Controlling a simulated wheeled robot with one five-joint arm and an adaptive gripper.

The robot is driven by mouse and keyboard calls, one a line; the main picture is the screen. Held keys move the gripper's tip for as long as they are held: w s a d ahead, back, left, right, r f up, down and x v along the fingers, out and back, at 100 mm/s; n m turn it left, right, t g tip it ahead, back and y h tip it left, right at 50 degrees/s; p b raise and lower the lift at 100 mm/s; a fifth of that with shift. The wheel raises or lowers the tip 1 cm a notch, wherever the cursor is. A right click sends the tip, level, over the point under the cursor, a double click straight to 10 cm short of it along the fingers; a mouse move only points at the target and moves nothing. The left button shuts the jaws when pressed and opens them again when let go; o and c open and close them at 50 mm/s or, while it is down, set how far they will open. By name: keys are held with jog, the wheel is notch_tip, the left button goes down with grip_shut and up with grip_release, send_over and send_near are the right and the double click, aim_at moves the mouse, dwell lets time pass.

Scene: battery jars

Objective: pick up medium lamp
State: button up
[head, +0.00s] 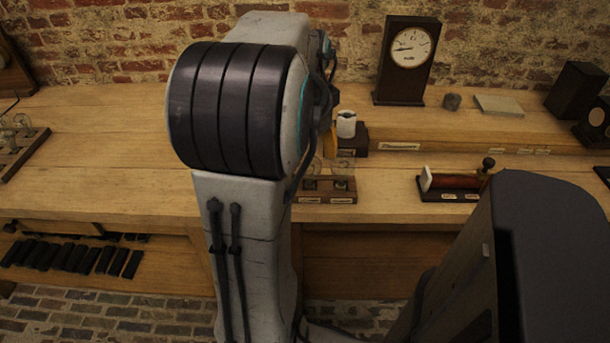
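I cannot clearly tell which thing is the medium lamp. Faint clear glass shapes, possibly lamps, stand on a small wooden rack (326,197) with pale labels, at the front middle of the bench just right of my arm. They are small and partly hidden by the arm. My arm rises through the left middle of the view and bends away over the bench. My gripper is not visible; the arm hides whatever lies behind it.
On the wooden bench (110,130) stand a clock (407,60), a white-topped jar (346,124), a dark-based apparatus (454,185) and a glassware board (18,143). Black bars (75,257) lie on a lower shelf at left. The bench's left middle is clear.

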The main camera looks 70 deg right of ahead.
aim_at(310, 168)
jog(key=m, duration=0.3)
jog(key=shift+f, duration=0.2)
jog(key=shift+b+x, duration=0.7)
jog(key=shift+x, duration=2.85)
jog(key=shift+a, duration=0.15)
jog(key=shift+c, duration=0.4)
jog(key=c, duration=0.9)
